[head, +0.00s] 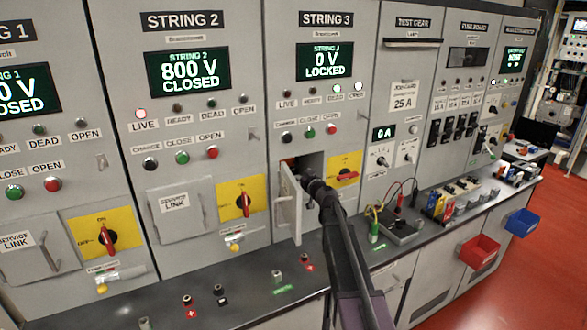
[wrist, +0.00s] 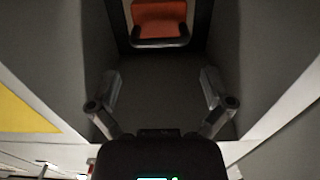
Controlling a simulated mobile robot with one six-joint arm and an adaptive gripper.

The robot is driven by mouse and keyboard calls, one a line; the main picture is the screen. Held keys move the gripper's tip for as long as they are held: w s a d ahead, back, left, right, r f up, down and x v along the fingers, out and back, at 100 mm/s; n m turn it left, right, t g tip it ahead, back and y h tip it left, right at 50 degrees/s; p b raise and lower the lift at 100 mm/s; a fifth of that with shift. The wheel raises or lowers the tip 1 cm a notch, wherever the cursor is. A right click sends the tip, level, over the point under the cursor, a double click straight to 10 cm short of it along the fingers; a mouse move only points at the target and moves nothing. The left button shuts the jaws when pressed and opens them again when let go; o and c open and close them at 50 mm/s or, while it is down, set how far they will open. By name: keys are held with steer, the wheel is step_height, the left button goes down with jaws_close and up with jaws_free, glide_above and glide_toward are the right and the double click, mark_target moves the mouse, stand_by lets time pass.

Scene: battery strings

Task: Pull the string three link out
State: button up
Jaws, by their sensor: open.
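The string three cabinet (head: 325,95) shows "0 V LOCKED" on its display. Its small link door (head: 288,205) stands open to the left of my arm. The link, an orange-red block (wrist: 158,15) in a dark frame, shows at the top of the wrist view, at the back of the grey compartment; a small reddish patch of it (head: 290,161) shows in the head view. My gripper (wrist: 157,85) is open and empty, its fingers spread, apart from the link. In the head view my gripper (head: 309,182) is at the compartment opening, partly hidden by my arm.
A yellow plate with a red rotary handle (head: 347,176) is just right of the compartment. String two (head: 190,72) shows "800 V CLOSED". The bench (head: 250,295) below holds posts, leads and a meter. Compartment walls (wrist: 262,60) stand close on both sides.

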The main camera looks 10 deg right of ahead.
mark_target(293, 168)
steer(key=shift+x, duration=2.85)
steer(key=c, duration=1.1)
steer(key=shift+o, duration=0.2)
steer(key=shift+v, duration=2.75)
steer(key=o, duration=1.1)
steer(key=shift+s, duration=0.1)
steer(key=shift+c, duration=0.2)
